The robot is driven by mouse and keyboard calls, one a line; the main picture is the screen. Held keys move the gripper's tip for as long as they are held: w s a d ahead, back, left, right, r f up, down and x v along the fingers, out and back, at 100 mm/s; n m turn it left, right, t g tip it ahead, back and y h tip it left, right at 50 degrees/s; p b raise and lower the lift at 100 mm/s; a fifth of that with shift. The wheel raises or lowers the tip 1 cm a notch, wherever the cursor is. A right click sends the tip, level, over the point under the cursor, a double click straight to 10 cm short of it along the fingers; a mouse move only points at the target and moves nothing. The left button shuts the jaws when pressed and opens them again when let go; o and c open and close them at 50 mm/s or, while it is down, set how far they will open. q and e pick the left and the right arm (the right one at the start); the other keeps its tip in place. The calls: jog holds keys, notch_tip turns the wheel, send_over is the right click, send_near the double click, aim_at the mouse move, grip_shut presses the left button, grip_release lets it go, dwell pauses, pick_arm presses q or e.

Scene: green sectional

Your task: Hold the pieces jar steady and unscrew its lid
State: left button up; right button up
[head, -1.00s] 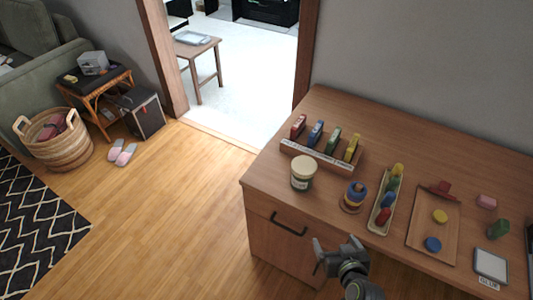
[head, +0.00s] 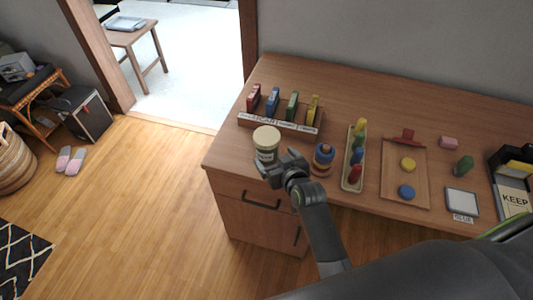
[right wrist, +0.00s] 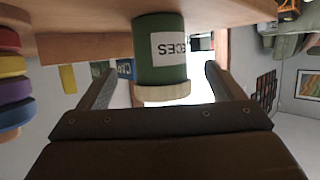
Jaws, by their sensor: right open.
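The pieces jar (head: 266,146) stands upright near the left front of the wooden cabinet, with a cream lid (head: 265,135) on top. The right wrist view shows it upside down: a green body (right wrist: 160,62) with a white label (right wrist: 170,47) reading part of "PIECES", and the pale lid (right wrist: 161,92). My right gripper (head: 277,166) is open at the jar's near side. In the wrist view its two fingers lie left and right of the jar, with gaps between. My left gripper is not in view.
Behind the jar is a rack (head: 278,125) with several coloured blocks. Right of my gripper stand a ring stacker (head: 323,160) and a tray of coloured pieces (head: 347,182). A board with discs (head: 420,170) lies farther right. The floor in front is clear.

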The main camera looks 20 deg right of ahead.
aim_at(271, 154)
jog(key=shift+w+f, duration=0.2)
jog(key=shift+w, duration=0.2)
jog(key=b+x, duration=0.4)
jog(key=shift+s+f, duration=0.1)
jog(key=shift+w+a+f+b, duration=0.1)
jog(key=shift+w+b, duration=0.45)
jog(key=shift+w, duration=0.05)
jog(key=c, duration=1.1)
notch_tip(271, 154, up, 10)
jog(key=shift+r+p, duration=0.1)
jog(key=shift+p, duration=0.25)
